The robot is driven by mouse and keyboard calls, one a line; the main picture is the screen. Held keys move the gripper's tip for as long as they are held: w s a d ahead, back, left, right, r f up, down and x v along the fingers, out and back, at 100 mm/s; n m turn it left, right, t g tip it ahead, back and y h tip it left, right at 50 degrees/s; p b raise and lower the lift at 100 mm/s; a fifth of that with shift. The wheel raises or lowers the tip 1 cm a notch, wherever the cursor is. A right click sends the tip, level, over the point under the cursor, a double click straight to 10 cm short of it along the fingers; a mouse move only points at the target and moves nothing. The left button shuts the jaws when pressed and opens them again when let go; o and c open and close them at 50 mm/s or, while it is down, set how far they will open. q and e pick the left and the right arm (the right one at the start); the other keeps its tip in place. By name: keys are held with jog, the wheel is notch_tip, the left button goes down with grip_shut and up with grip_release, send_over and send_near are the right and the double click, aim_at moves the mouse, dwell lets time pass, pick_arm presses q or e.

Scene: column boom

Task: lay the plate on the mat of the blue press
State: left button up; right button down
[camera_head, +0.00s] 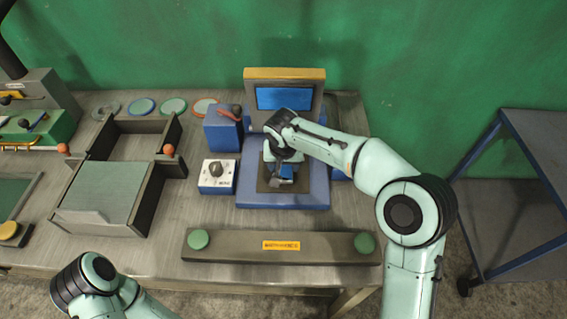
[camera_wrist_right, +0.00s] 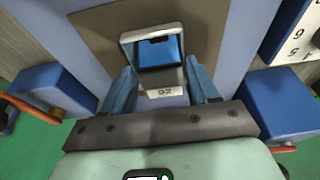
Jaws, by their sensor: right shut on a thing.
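The blue press (camera_head: 245,198) stands at the back middle of the bench, with a yellow-topped upright and a blue window. Its brown mat (camera_head: 272,187) lies on the base and also shows in the right wrist view (camera_wrist_right: 207,40). My right gripper (camera_head: 284,170) is over the mat. I cannot tell whether the plate touches the mat. My left gripper is out of view; only my left arm shows.
A white dial box (camera_head: 217,178) and a blue box with a red lever (camera_head: 222,130) stand left of the press. A grey bar with two green buttons (camera_head: 230,246) lies in front. A walled green-grey tray (camera_head: 105,192) is further left. A trolley (camera_head: 535,150) stands right.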

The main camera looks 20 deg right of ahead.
jog(key=shift+f, duration=0.15)
jog(key=shift+c, duration=1.4)
grip_release()
jog(key=shift+o, duration=0.4)
jog(key=shift+f, duration=0.1)
jog(key=v, duration=1.3)
jog(key=shift+r+p, duration=0.3)
jog(key=shift+p, duration=0.1)
